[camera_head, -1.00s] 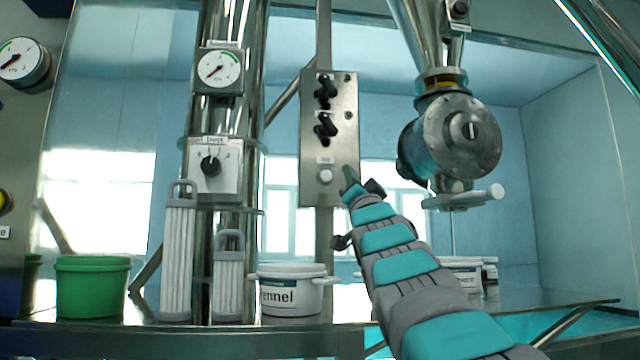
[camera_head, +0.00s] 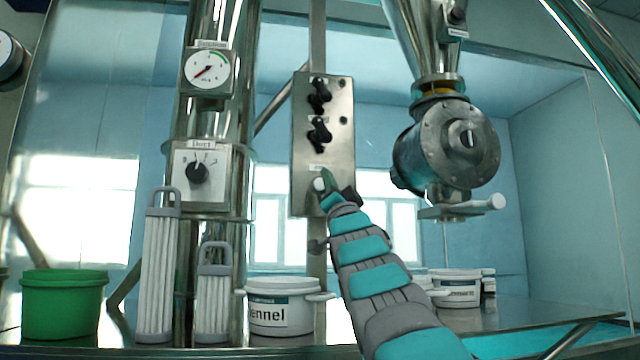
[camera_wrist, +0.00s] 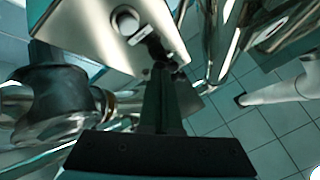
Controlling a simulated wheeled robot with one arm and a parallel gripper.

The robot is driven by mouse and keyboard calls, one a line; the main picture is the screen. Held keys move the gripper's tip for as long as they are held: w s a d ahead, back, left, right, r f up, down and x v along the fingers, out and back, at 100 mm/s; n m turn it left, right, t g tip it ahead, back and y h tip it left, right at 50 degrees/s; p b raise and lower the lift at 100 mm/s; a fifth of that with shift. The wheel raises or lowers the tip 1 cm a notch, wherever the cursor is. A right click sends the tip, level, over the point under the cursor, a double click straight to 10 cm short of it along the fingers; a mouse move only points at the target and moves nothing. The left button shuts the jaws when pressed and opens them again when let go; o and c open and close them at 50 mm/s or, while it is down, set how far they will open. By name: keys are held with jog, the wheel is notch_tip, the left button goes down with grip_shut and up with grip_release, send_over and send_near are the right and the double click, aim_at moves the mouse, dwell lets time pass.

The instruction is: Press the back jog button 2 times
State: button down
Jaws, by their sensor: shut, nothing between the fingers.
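A steel control box (camera_head: 308,150) hangs on a pole in the middle of the head view. It carries a white round button (camera_head: 319,184) under a small label, low on its face. The button also shows at the top of the wrist view (camera_wrist: 126,20), where the box face (camera_wrist: 95,25) is tilted. My gripper (camera_head: 326,178) is shut and empty. Its tips overlap the button's right edge in the head view. In the wrist view the fingertips (camera_wrist: 158,72) sit below the button and its label in the picture. I cannot tell whether they touch the box.
Two black knobs (camera_head: 319,134) sit above the button. A steel valve housing (camera_head: 450,140) hangs to the right. A dial box (camera_head: 198,178) is on the left column. A green bucket (camera_head: 64,305) and white tubs (camera_head: 282,312) stand on the bench below.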

aim_at(318, 178)
jog(key=w+a+p, duration=0.1)
jog(key=w+p, duration=0.1)
jog(key=w, duration=0.4)
jog(key=shift+a+p, duration=0.35)
jog(key=shift+p, duration=0.05)
jog(key=shift+w, duration=0.2)
dwell(1.6)
jog(key=shift+w+a+p, duration=0.1)
jog(key=shift+w+p, duration=0.15)
jog(key=shift+p, duration=0.1)
jog(key=shift+w+a+p, duration=0.15)
jog(key=shift+w+p, duration=0.25)
jog(key=shift+w, duration=0.1)
dwell(0.7)
jog(key=shift+s, duration=0.15)
jog(key=shift+s+d+b, duration=0.25)
jog(key=shift+s+b, duration=0.5)
jog(key=shift+b, duration=0.05)
